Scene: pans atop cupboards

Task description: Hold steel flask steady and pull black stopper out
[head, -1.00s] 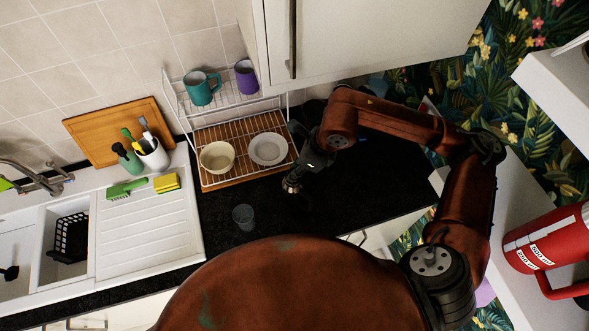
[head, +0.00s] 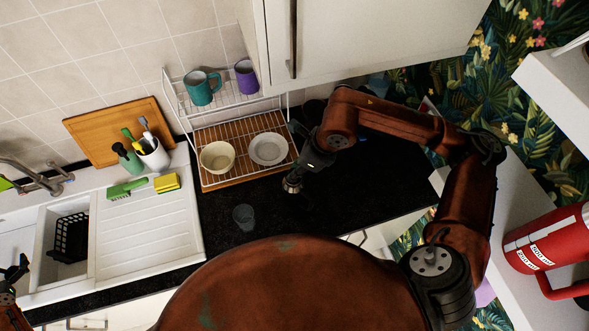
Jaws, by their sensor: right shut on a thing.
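My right gripper (head: 297,174) is over the black worktop, in front of the dish rack. It is shut on a small shiny metallic thing (head: 292,186), which appears to be the steel flask. Much of it is hidden by the dark gripper, and I cannot make out the black stopper. My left gripper (head: 17,270) is at the far left edge, over the sink and well away from the flask. It is partly cut off, and its finger opening is unclear.
A clear glass (head: 244,217) stands on the worktop left of my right gripper. Behind is a wire dish rack (head: 205,133) with a bowl (head: 217,157) and plate (head: 268,149). A wall cupboard (head: 370,40) hangs above. A red mug (head: 550,245) is at right.

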